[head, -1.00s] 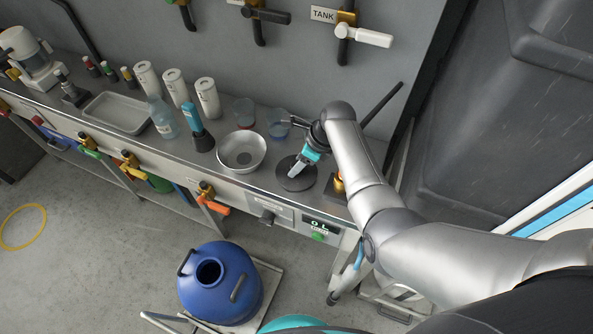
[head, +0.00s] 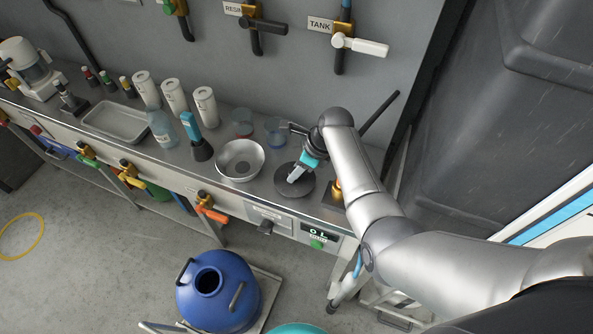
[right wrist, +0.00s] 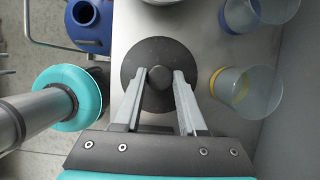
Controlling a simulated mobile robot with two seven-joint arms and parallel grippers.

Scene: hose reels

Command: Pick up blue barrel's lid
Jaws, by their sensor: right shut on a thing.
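The blue barrel (head: 240,270) stands on the floor in front of the bench, its round neck open and uncovered. It also shows at the top left of the right wrist view (right wrist: 92,38). The dark round lid (head: 292,185) is at the bench's front, right of the metal bowl. My right gripper (head: 293,178) is over it from above. In the right wrist view, the fingers (right wrist: 159,76) are shut on the knob of the lid (right wrist: 148,50). I cannot tell whether the lid touches the bench. My left gripper is not in view.
A metal bowl (head: 240,172) is just left of the lid, with two clear beakers (head: 275,131) behind. A bottle (head: 162,130), white canisters (head: 205,107) and a tray (head: 115,136) stand farther left. A small brass-coloured object (head: 337,192) is close to the lid's right.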

